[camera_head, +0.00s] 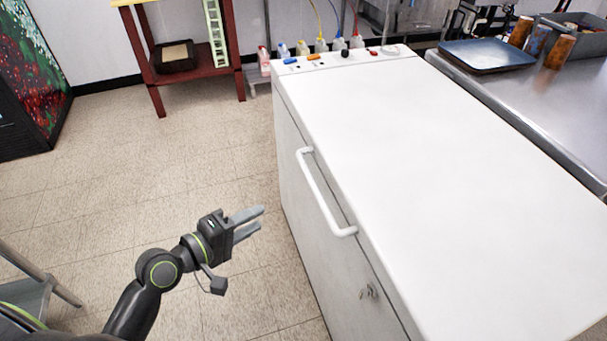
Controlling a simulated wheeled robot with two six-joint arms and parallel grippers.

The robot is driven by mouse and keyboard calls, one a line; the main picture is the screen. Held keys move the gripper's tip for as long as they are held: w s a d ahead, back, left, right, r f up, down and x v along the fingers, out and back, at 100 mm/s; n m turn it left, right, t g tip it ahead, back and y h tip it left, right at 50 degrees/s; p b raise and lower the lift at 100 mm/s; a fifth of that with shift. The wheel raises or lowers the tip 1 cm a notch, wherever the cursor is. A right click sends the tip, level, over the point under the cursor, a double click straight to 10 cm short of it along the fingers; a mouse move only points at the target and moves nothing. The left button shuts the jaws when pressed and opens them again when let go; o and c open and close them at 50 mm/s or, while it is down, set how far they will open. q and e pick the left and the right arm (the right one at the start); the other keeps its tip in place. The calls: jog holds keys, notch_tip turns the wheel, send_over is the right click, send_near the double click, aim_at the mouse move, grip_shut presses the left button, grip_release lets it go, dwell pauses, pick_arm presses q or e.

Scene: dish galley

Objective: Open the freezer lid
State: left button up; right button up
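The white chest freezer (297,189) stands in the middle and right of the head view. Its flat white lid (440,170) lies shut. A white bar handle (324,197) is fixed along the lid's left edge. My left gripper (260,221) is to the left of the handle, apart from it, over the floor. Its two fingers are spread and point right toward the freezer, with nothing between them. My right gripper does not show.
A steel counter (535,110) with a blue tray (487,56) and brown cups stands along the freezer's right side. A red shelf stand (190,72) is at the back left. Small bottles stand behind the freezer. The tiled floor (150,170) to the left is clear.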

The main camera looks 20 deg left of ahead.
aim_at(314, 184)
pick_arm(q)
jog(key=shift+h, duration=0.3)
jog(key=x, duration=0.5)
jog(key=r+x, duration=0.1)
jog(key=x, duration=1.1)
jog(key=shift+d+r, duration=0.3)
jog(key=shift+w, duration=0.1)
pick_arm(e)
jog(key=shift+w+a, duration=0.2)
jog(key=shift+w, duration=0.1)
pick_arm(q)
jog(key=shift+c, duration=0.5)
jog(key=c, duration=0.7)
grip_shut()
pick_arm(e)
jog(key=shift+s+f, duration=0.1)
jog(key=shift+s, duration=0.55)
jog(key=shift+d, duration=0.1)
